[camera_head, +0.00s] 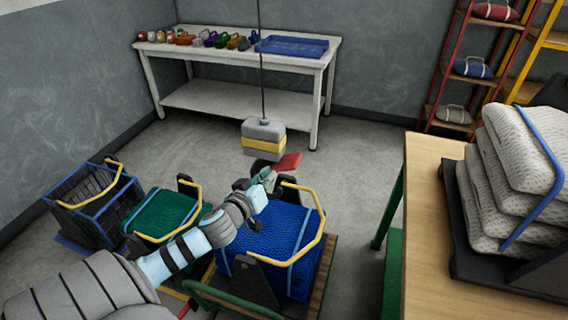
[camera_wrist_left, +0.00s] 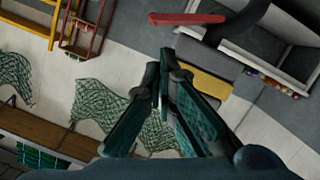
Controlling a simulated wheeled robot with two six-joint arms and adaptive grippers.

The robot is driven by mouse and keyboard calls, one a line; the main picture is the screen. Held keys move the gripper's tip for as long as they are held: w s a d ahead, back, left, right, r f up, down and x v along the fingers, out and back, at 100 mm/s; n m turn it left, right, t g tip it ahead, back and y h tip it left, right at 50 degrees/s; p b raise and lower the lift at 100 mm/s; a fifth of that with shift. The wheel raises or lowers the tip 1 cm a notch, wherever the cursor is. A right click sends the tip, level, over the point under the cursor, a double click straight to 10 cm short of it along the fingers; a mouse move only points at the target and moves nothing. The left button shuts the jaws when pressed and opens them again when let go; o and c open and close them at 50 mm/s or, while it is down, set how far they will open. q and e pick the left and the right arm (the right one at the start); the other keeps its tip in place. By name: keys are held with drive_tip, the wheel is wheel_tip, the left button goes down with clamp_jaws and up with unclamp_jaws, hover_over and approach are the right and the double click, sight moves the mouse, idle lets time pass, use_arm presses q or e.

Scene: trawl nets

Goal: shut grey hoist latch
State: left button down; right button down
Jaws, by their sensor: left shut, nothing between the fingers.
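The hoist block (camera_head: 263,138) is grey with a yellow band and hangs from a thin cable. It also shows in the left wrist view (camera_wrist_left: 205,80). A dark hook (camera_wrist_left: 240,22) is below the block. A red latch (camera_head: 289,162) sticks out to the right of the hook, away from it; in the left wrist view it is a red bar (camera_wrist_left: 187,18). My left gripper (camera_head: 268,174) is shut and empty, just below the block and close to the latch. Its fingertips (camera_wrist_left: 165,55) appear apart from the red bar. My right gripper is out of view.
A blue net crate (camera_head: 310,262) with a yellow handle stands under my left arm. A green net bundle (camera_head: 165,212) and a dark crate (camera_head: 75,215) are to its left. A wooden table (camera_head: 425,230) with stacked net bales (camera_head: 510,170) is at right. A white bench (camera_head: 240,100) stands behind.

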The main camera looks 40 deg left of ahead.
use_arm(q)
drive_tip(key=shift+f, duration=0.1)
drive_tip(key=b, duration=0.2)
approach(287, 162)
drive_tip(key=w, duration=0.1)
drive_tip(key=w+r, duration=0.1)
drive_tip(key=w, duration=0.3)
drive_tip(key=shift+w+a+r, duration=0.1)
drive_tip(key=shift+a+r, duration=0.05)
drive_tip(key=shift+r, duration=0.2)
